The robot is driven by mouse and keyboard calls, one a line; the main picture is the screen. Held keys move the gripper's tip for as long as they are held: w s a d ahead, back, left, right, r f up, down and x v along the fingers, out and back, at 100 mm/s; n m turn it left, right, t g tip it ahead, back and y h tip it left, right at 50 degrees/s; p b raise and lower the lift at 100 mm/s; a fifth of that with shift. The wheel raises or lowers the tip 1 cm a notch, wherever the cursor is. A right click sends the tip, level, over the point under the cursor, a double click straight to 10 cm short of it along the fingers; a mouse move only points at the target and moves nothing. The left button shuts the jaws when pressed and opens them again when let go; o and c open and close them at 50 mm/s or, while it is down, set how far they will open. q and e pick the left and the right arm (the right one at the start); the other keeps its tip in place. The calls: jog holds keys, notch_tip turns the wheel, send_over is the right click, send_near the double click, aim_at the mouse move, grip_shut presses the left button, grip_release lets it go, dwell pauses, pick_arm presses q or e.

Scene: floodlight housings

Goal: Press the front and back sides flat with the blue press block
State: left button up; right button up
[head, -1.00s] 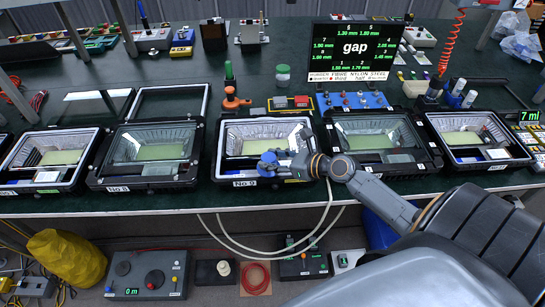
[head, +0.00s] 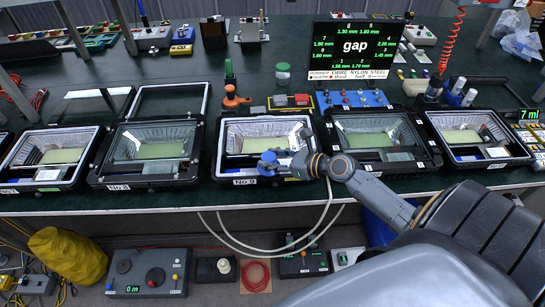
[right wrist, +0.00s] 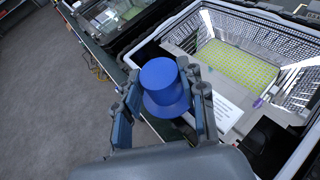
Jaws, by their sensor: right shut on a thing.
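The blue press block (head: 267,162) is a round knob with a wider flange, seen in the head view at the front rim of the housing marked No 9 (head: 222,150). My right gripper (head: 283,160) is shut on it; the right wrist view shows the block (right wrist: 162,82) between the fingers of the gripper (right wrist: 165,108). The housing (right wrist: 145,55) is an open black-edged case with a bright reflector and a yellow-green floor. Whether the block touches the rim is hidden. My left gripper is out of view.
Similar housings stand on both sides, including No 8 (head: 150,153) to the left and another (head: 383,142) to the right. A gap screen (head: 354,50) with readings stands behind. An orange-handled tool (head: 234,100) is behind No 9. A white hose hangs below the bench edge.

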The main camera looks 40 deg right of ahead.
jog(key=shift+f+b, duration=0.65)
jog(key=shift+f, duration=0.2)
dwell(0.7)
jog(key=shift+s+a+f, duration=0.1)
jog(key=shift+s+f, duration=0.05)
jog(key=shift+f, duration=0.15)
dwell(0.3)
notch_tip(320, 180, up, 5)
jog(key=p, duration=0.5)
jog(key=shift+r+p, duration=0.2)
jog(key=shift+p, duration=0.15)
jog(key=shift+f, duration=0.1)
jog(key=shift+w, duration=0.2)
